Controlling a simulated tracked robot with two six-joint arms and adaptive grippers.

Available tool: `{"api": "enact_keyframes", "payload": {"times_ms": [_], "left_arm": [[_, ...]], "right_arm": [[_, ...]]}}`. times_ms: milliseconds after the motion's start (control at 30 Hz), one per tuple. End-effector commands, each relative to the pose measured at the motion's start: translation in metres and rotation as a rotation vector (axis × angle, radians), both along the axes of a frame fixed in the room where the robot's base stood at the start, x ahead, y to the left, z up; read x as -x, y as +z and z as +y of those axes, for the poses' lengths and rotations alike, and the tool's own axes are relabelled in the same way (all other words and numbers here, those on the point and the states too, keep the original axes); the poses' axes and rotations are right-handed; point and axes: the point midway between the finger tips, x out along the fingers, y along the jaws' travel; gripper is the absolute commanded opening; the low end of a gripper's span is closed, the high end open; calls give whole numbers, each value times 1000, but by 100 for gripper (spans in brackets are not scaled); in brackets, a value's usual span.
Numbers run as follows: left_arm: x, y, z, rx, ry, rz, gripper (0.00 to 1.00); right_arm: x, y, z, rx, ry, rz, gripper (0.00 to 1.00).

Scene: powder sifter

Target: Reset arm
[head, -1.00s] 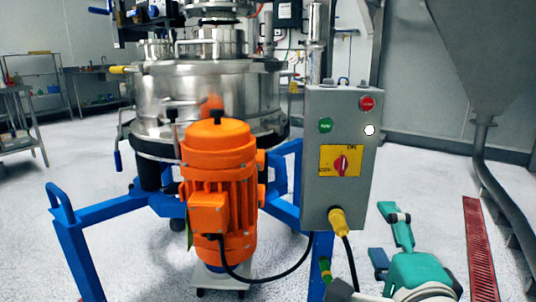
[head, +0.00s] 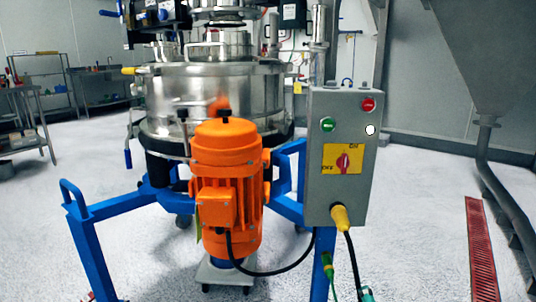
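Neither of my grippers shows in the head view. The powder sifter (head: 200,92), a steel drum machine, stands on a blue frame (head: 118,206). Its orange motor (head: 228,180) is in front of the drum. A grey control box (head: 341,195) stands to the right of the motor. It has a green button (head: 327,125), a red button (head: 368,104), a white button (head: 370,130) and a red rotary switch (head: 343,161) on a yellow plate.
A red floor grate (head: 481,250) lies near the pipe. Steel tables (head: 20,112) stand at the far left. White floor is clear between.

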Motion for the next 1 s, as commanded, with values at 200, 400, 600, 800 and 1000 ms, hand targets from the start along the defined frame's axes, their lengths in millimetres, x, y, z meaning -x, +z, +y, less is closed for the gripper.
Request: {"api": "enact_keyframes", "payload": {"times_ms": [200,400,600,800,1000], "left_arm": [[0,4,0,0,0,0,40],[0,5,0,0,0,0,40],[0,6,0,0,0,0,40],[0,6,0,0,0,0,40],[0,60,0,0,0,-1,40]], "right_arm": [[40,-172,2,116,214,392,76],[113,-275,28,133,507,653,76],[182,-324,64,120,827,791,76],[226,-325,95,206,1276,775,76],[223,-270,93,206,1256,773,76]]}}
